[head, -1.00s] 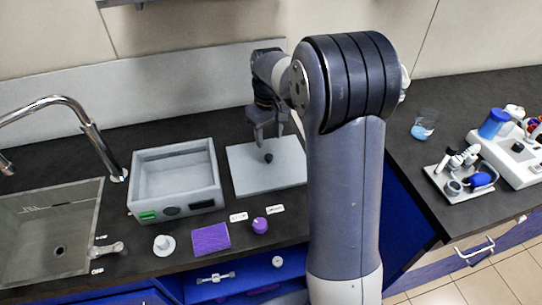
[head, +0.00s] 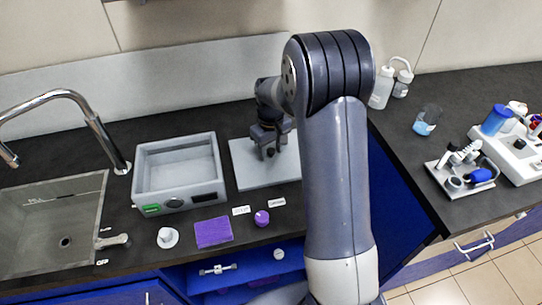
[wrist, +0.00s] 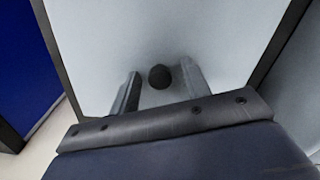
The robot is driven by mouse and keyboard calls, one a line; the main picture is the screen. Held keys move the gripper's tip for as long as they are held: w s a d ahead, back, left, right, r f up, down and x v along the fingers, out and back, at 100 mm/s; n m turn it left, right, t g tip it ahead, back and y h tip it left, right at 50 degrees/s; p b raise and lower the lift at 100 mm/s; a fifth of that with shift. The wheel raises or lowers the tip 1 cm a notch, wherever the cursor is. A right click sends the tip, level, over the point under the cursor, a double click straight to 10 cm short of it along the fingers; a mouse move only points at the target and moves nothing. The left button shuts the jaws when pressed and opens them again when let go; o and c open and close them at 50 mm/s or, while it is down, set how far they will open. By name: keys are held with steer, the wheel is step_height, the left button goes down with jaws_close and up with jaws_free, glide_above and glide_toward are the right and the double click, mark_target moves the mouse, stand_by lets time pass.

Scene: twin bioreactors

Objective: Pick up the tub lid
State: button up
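The tub lid (head: 255,178) is a flat light-grey plate with a small round black knob, lying on the dark counter right of the grey tub (head: 178,172). In the wrist view the lid (wrist: 110,40) fills most of the picture, and its knob (wrist: 159,76) shows between the two finger ends. My gripper (head: 270,152) is at the knob in the head view, fingers pointing down. In the wrist view my gripper (wrist: 159,84) is open, with a gap on both sides of the knob. My arm hides the lid's right part in the head view.
The open tub stands close left of the lid, with a sink (head: 50,225) and tap (head: 85,115) further left. A purple sponge (head: 213,232), a purple knob (head: 262,217) and a white stopper (head: 167,237) lie in front. Bottles (head: 382,88) stand at the right.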

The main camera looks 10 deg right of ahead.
jaws_close()
steer(key=shift+r, duration=0.1)
stand_by(0.3)
